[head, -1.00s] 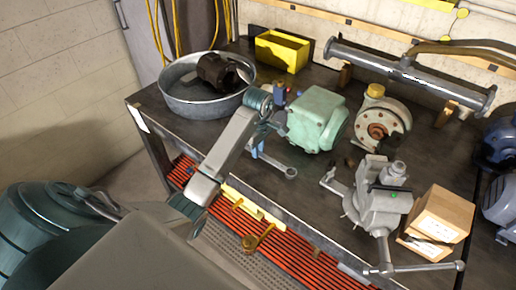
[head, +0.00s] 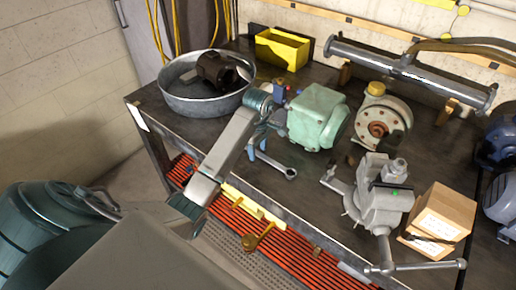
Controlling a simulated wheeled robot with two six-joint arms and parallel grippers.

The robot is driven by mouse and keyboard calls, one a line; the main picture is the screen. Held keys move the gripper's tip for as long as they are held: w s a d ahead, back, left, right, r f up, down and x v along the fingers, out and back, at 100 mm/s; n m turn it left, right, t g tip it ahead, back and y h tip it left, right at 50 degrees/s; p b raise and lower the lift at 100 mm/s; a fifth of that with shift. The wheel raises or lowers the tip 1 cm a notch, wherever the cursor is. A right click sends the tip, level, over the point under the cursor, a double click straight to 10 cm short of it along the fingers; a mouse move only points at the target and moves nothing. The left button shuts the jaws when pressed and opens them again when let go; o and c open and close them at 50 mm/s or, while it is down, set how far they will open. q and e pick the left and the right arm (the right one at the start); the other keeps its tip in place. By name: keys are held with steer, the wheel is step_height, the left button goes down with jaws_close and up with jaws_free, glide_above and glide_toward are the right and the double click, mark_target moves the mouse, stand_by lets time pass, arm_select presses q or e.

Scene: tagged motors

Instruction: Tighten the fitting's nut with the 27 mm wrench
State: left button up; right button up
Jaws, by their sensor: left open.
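A grey wrench (head: 274,165) lies flat on the dark bench near its front edge, its ring end to the right. Its other end is hidden by my left gripper; its size marking is too small to read. My left gripper (head: 259,148) is open at the wrench's left end, with blue fingers pointing down; I cannot tell whether they touch it. A grey vise (head: 384,203) stands on the right front of the bench with a small green spot at its jaws. My right gripper is out of view.
A green motor housing (head: 316,117) stands close behind the wrench. A round metal pan (head: 190,107) with a dark part, a yellow bin (head: 281,48), a flanged pump (head: 382,123), a long pipe (head: 405,72) and cardboard boxes (head: 440,218) crowd the bench. Bare bench shows left of the vise.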

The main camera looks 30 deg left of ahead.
mark_target(258, 153)
arm_select(q)
steer(key=shift+r, duration=0.1)
step_height(258, 153, up, 11)
steer(key=p, duration=1)
steer(key=shift+d+f, duration=0.1)
steer(key=shift+f, duration=0.1)
